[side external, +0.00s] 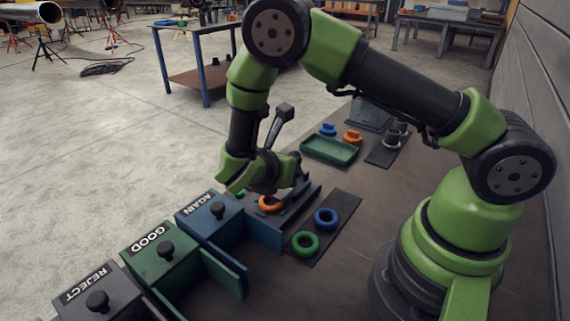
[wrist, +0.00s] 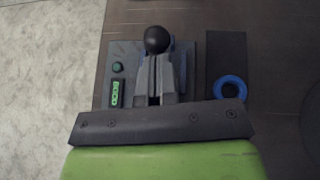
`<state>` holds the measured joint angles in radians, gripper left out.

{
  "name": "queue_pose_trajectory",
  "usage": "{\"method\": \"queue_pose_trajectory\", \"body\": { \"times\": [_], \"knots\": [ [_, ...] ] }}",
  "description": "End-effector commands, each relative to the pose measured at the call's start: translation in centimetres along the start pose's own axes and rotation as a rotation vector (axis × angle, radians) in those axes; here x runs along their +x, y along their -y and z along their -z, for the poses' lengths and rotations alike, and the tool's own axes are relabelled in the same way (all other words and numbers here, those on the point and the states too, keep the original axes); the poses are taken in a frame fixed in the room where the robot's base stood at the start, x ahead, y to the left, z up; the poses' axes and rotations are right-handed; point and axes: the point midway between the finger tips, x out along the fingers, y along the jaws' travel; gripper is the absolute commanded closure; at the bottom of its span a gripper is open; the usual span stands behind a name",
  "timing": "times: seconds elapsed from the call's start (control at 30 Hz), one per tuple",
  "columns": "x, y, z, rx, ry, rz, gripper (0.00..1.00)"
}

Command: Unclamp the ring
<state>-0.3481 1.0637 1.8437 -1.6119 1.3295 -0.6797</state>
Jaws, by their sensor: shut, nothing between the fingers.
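My gripper (side external: 263,184) is over the clamp fixture in the side view, fingers pointing down. In the wrist view its grey fingers (wrist: 155,72) are together with nothing between them. A black ball knob (wrist: 157,40), seemingly the clamp handle's, shows just beyond the fingertips; I cannot tell whether they touch. An orange ring (side external: 270,205) is on the fixture, just below my gripper. The ring is hidden in the wrist view. The fixture plate (wrist: 126,57) carries a green button (wrist: 118,67) and a lit green display (wrist: 118,93). My gripper hides most of the clamp.
A blue ring (side external: 326,218) and a green ring (side external: 305,243) lie on a dark mat (side external: 344,205) right of the fixture. Boxes labelled AGAIN (side external: 205,217), GOOD (side external: 153,250) and REJECT (side external: 92,289) stand at the left. A green tray (side external: 330,150) is behind.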

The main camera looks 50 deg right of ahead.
Motion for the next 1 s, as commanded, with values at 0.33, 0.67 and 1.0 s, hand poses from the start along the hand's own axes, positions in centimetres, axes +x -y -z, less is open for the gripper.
{"method": "queue_pose_trajectory", "body": {
  "times": [0.33,0.67,1.0],
  "knots": [
    [0.1,0.1,-0.6,0.007,-0.053,-0.006,1.0],
    [0.4,0.2,-1.2,0.016,-0.114,-0.012,1.0],
    [1.6,0.6,-3.4,0.048,-0.333,-0.035,1.0]
  ]
}}
